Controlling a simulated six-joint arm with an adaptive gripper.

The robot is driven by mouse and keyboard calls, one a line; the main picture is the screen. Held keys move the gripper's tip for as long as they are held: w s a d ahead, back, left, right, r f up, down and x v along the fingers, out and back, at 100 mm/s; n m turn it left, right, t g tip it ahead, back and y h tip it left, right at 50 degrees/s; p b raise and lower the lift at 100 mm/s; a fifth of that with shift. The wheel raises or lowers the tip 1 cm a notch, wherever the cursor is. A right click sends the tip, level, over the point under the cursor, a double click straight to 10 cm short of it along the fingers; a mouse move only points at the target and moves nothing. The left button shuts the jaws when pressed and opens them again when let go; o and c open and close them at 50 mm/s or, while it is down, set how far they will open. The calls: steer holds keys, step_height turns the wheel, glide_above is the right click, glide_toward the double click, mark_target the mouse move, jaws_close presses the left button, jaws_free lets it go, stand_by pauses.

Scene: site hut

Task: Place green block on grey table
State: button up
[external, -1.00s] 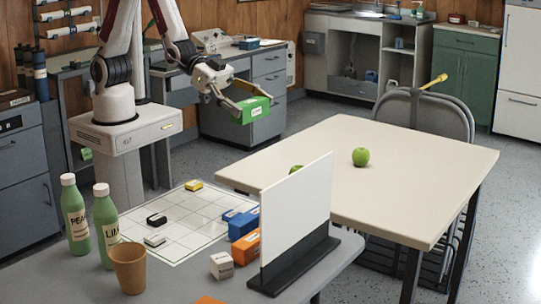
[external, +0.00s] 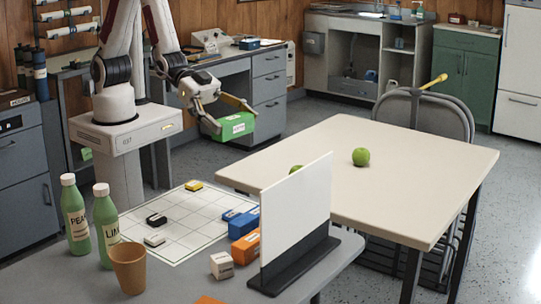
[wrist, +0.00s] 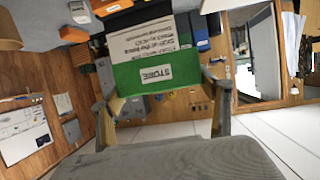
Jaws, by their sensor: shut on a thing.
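The green block (external: 230,130) has a white label and is held in the air by my gripper (external: 234,119). Its fingers are closed on two opposite sides of the block. In the wrist view the green block (wrist: 150,73) sits between both fingers, with its labelled faces showing. The block hangs beyond the far edge of the grey table (external: 190,277), clear of any surface. The grey table is in the foreground and bears a white grid sheet (external: 178,222).
A white panel (external: 296,215) on a black foot stands at the grey table's right side. Blue, orange, yellow, black and white blocks, two green bottles (external: 106,222) and a brown cup (external: 129,268) are also there. A cream table (external: 400,190) with a green apple (external: 361,157) is to the right.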

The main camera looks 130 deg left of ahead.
steer(key=s+d+f, duration=0.4)
steer(key=d+f, duration=0.3)
steer(key=d, duration=0.1)
steer(key=s+d+f, duration=0.4)
steer(key=d+f, duration=0.3)
steer(key=d, duration=0.1)
steer(key=shift+n+y, duration=0.6)
steer(key=shift+y, duration=0.1)
steer(key=shift+w+a+r, duration=0.15)
steer(key=shift+a+r, duration=0.15)
steer(key=shift+a, duration=0.35)
steer(key=shift+w+a+r, duration=0.15)
steer(key=shift+a+r, duration=0.15)
steer(key=shift+a, duration=0.4)
steer(key=shift+w+a+r, duration=0.15)
steer(key=shift+a+r, duration=0.15)
steer(key=shift+a, duration=0.35)
steer(key=shift+f, duration=2.95)
steer(key=shift+f, duration=2.05)
steer(key=shift+f, duration=0.15)
